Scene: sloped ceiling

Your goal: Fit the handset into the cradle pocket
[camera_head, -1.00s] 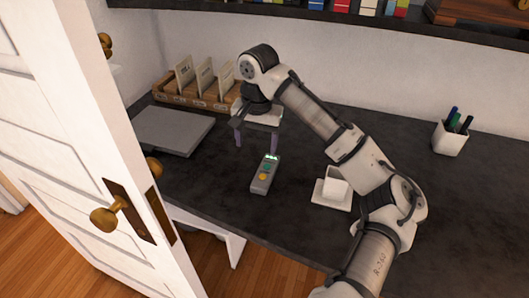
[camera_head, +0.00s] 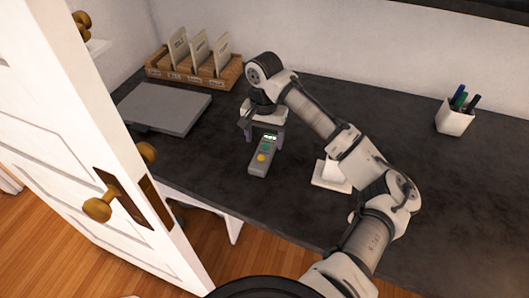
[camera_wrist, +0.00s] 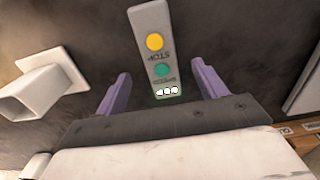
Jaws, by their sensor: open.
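The handset (camera_head: 261,158) is a grey bar with a yellow button, a green button and a small lit display, lying flat on the dark desk. It also shows in the wrist view (camera_wrist: 152,35), with the display end nearest my gripper. My gripper (camera_head: 264,136) is open above the display end, and in the wrist view its purple fingers (camera_wrist: 160,82) stand on either side of the handset, apart from it. The white cradle (camera_head: 332,176), a square base with an upright pocket, stands to the right of the handset. In the wrist view the cradle (camera_wrist: 42,87) is at the left, its pocket seen open.
A flat grey slab (camera_head: 165,108) lies at the desk's left. A wooden card holder (camera_head: 195,72) stands behind it. A white pen cup (camera_head: 453,120) is at the back right. A white door (camera_head: 105,190) stands open at the left.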

